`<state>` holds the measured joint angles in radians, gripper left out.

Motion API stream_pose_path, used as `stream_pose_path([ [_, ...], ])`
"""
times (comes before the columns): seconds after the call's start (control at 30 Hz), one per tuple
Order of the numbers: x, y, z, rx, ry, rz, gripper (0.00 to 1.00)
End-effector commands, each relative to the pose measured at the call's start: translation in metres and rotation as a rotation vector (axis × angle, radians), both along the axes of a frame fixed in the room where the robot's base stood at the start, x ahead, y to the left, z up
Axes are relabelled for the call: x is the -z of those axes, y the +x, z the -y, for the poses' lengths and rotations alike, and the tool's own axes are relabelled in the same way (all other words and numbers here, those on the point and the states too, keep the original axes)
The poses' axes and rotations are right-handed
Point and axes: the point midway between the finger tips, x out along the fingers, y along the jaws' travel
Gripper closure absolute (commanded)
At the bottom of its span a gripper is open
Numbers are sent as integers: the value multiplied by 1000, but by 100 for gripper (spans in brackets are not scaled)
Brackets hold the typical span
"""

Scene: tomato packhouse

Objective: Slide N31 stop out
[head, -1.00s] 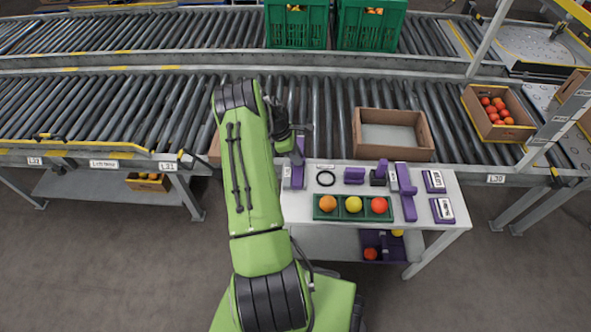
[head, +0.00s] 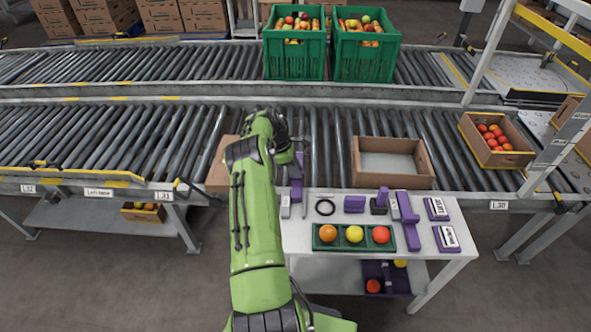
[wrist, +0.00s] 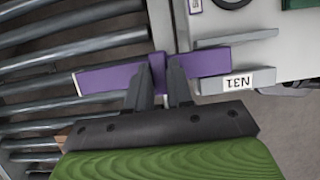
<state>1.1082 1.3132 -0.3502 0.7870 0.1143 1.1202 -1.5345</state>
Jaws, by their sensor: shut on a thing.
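The N31 stop is a long purple bar (wrist: 110,77) with a raised upright grip. In the wrist view my gripper (wrist: 158,82) is shut on that grip, one dark finger on each side. One end of the bar lies by a pale rail on the bench, beside an upside-down N31 label (wrist: 237,82). The other end reaches out over the conveyor rollers. In the head view the purple stop (head: 297,170) shows at the bench's back left corner, partly behind my arm. My fingertips are hidden there.
The white bench (head: 300,236) holds a green tray (head: 326,246) of three fruits, a black ring (head: 325,208) and several purple parts. An open empty carton (head: 360,165) sits on the rollers right of the stop. Another brown carton (head: 222,165) is partly behind my arm.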

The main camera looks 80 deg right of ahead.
Motion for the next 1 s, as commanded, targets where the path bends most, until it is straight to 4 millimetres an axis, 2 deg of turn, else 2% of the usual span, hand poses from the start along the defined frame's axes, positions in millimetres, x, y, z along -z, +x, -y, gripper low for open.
stream_pose_path([
  [0.07,-2,1,4,-4,-18,5,100],
  [0.1,-2,1,4,-4,-18,5,73],
  [0.23,-2,1,3,-3,-15,4,53],
  [0.57,-6,3,2,-3,-11,4,53],
  [0.67,-24,9,1,-5,-12,4,53],
  [1.0,-113,44,-7,-4,-14,4,53],
])
